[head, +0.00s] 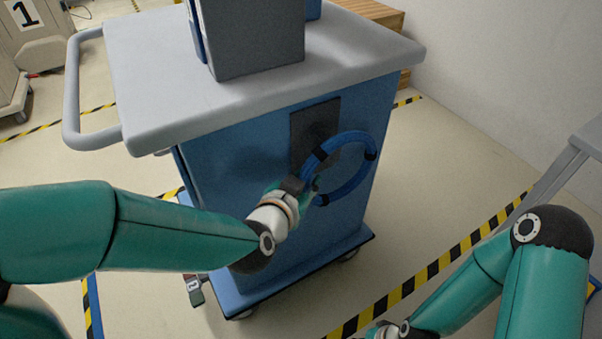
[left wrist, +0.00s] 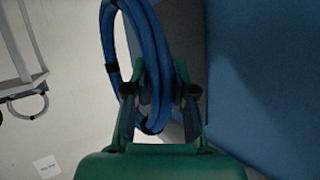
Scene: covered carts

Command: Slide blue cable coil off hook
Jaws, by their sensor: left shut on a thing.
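The blue cable coil (head: 326,148), a ring with black bands, is at the side of the blue cart (head: 225,160), in front of a dark plate (head: 315,118). The hook itself cannot be made out, so I cannot tell whether the coil still hangs on it. My left gripper (head: 306,188) is shut on the coil's lower left part. In the left wrist view the coil (left wrist: 110,48) runs down between the fingers of my left gripper (left wrist: 158,95). My right arm is at the lower right, with its fingers out of frame.
The cart has a grey top (head: 165,75) with a handle (head: 72,95) on the left and a grey box (head: 255,40) on it. A grey table (head: 585,140) stands at the right. Yellow-black tape (head: 440,265) marks the floor. Floor between cart and table is clear.

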